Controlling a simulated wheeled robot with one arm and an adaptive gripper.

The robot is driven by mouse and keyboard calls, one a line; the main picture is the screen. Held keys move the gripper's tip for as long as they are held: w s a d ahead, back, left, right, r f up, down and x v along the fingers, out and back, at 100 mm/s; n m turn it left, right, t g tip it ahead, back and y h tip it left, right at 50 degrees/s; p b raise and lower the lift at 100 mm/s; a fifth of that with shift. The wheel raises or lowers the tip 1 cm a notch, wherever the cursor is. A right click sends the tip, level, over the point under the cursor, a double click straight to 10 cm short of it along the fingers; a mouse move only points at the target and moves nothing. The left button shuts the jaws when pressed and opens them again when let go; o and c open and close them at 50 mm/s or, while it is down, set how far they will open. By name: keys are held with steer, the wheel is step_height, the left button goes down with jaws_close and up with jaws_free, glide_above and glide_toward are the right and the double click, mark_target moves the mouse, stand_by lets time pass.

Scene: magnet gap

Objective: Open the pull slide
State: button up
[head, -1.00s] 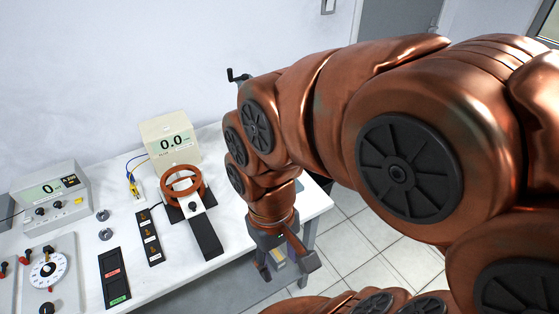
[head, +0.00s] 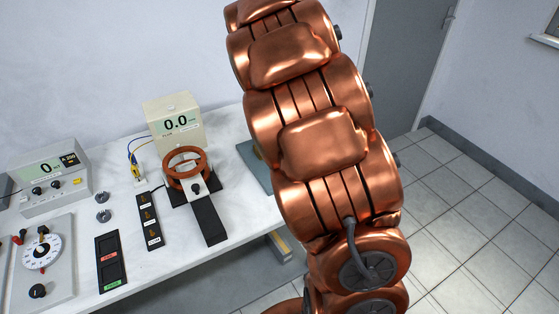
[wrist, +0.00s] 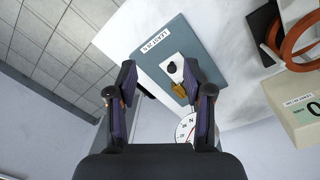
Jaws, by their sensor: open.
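My gripper (wrist: 163,84) is open and empty in the wrist view, its two dark fingers apart. Between and beyond the fingertips is a blue-grey board (wrist: 162,42) with a label, a small white plate with a black knob (wrist: 174,68), and a brass-coloured piece (wrist: 179,88). In the head view a white slide piece with a black knob (head: 196,188) sits at a copper-coloured ring coil (head: 185,163), with a black track (head: 208,221) running toward the front. I cannot tell which of these two is the pull slide. The gripper is hidden in the head view.
The white bench (head: 110,190) holds a meter reading 0.0 (head: 174,122), another meter (head: 50,180), a dial panel (head: 40,255) and black strips (head: 111,262). A compass-like dial (wrist: 186,128) shows below the board in the wrist view. Tiled floor (head: 470,220) is open at right.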

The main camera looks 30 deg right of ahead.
steer(key=shift+m+y, duration=0.3)
steer(key=shift+m, duration=0.4)
steer(key=w+d+f+b, duration=0.1)
steer(key=w+d+f, duration=0.1)
steer(key=w+f, duration=0.1)
steer(key=w+d+f+b, duration=0.1)
steer(key=w+d+f, duration=0.1)
steer(key=w+f, duration=0.1)
steer(key=w+d+f+b, duration=0.1)
steer(key=w+d+f, duration=0.2)
steer(key=f, duration=0.1)
steer(key=shift+w+d, duration=0.1)
steer(key=shift+w, duration=0.15)
steer(key=shift+w+f, duration=0.1)
steer(key=shift+f, duration=0.45)
steer(key=shift+f+p, duration=1.05)
steer(key=shift+f, duration=2.4)
steer(key=shift+c, duration=0.2)
jaws_close()
